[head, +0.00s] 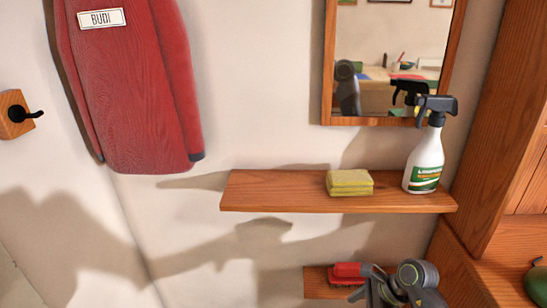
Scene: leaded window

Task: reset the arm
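Part of my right arm, with what looks like its gripper (374,284), shows at the bottom right edge, in front of the lower shelf (315,284). Its fingers are not clear, so I cannot tell whether it is open or shut. A red brush (346,270) lies on that shelf just left of the gripper; I cannot tell whether they touch. My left gripper is not in view.
A wooden shelf (290,198) holds a yellow sponge (349,182) and a white spray bottle (425,160). Above hangs a mirror (329,60). A red garment (130,90) hangs at left beside a wooden hook (15,115). Wooden furniture (500,140) closes off the right. The wall at lower left is bare.

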